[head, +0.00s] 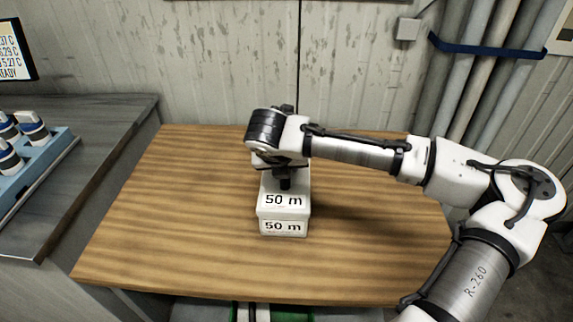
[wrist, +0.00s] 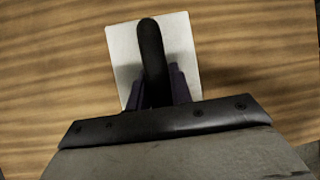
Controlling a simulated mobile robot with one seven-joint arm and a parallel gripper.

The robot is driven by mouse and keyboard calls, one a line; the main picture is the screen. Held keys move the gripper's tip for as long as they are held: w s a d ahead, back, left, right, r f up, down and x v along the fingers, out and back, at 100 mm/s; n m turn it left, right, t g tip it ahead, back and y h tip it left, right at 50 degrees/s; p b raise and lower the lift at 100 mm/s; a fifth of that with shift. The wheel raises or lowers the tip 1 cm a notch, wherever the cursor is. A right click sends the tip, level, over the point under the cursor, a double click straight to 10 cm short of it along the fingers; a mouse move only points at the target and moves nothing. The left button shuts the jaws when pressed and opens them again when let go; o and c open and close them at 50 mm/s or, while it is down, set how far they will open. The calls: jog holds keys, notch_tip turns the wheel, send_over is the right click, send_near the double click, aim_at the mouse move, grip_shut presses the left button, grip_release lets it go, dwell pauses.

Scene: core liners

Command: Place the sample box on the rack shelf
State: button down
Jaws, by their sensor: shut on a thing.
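The sample box (head: 284,215) is a small white box marked "50 m" on its lid and front. It is at the middle of the wooden table in the head view, upright. My gripper (head: 285,185) is directly above it and shut on its dark handle. In the wrist view my gripper (wrist: 158,85) straddles the dark handle, with the white box top (wrist: 183,50) below it. I cannot tell whether the box touches the table. No rack shelf can be made out for certain.
The wooden table (head: 170,220) is clear around the box. A grey counter (head: 110,110) on the left holds a blue tray (head: 55,155) with several white bottles and a screen (head: 14,50). A wall with pipes (head: 480,70) stands behind. Something green (head: 290,314) shows below the table's front edge.

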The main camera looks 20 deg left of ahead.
jog(key=shift+f, duration=0.1)
jog(key=c, duration=1.3)
grip_release()
jog(key=shift+o, duration=0.2)
